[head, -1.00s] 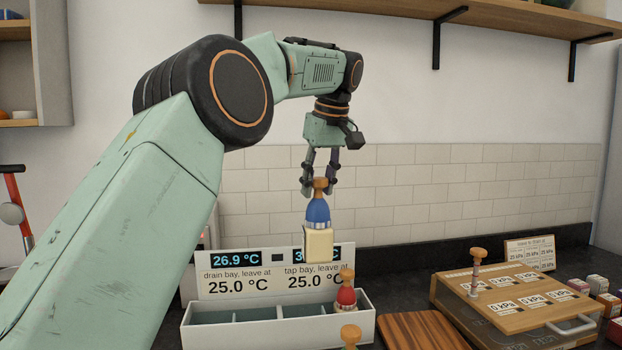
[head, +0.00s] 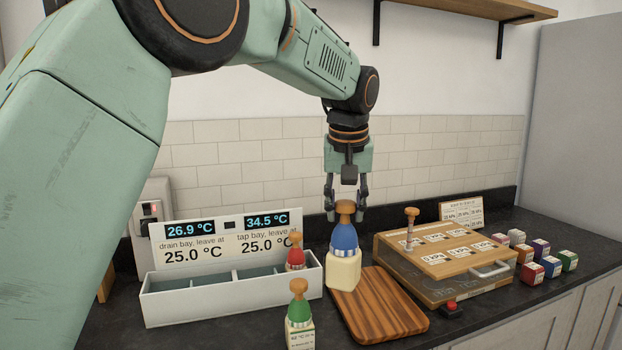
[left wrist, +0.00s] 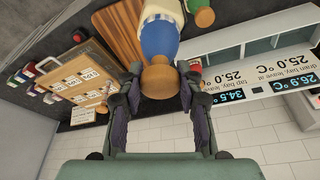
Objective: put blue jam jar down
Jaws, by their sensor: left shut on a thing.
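The blue jam jar (head: 344,262) has a pale cream body, a blue upper part and a wooden knob. My left gripper (head: 345,212) is shut on its knob from above, and the jar hangs upright. In the head view the jar overlaps the left back part of the striped wooden board (head: 385,312); I cannot tell whether its base touches anything. In the left wrist view the jar (left wrist: 159,38) sits between the fingers (left wrist: 160,80), its base cut off by the top edge. My right gripper is not in view.
A white divided tray (head: 190,309) with temperature displays (head: 228,238) stands left, holding a red-topped jar (head: 295,254). A green-topped jar (head: 300,318) stands in front. A wooden-lidded case (head: 445,262) is right of the board, with several small boxes (head: 533,273) beyond.

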